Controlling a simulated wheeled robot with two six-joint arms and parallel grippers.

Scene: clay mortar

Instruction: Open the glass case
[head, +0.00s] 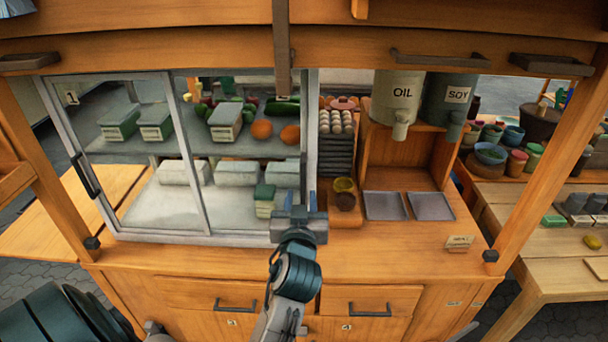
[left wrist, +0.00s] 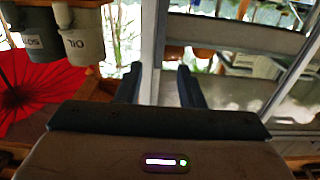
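The glass case (head: 312,140) stands on the left of the wooden counter, with grey-framed glass panels across its front. A dark handle (head: 85,176) is on the left edge of the left panel. My left gripper (head: 298,212) is at the lower right corner of the case front, far to the right of that handle. In the left wrist view its two dark fingers (left wrist: 159,86) are apart. A pale upright of the case (left wrist: 154,45) shows between them; I cannot tell whether they touch it. My right gripper is not in view.
Green and white boxes (head: 119,122) and vegetables sit inside the case.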

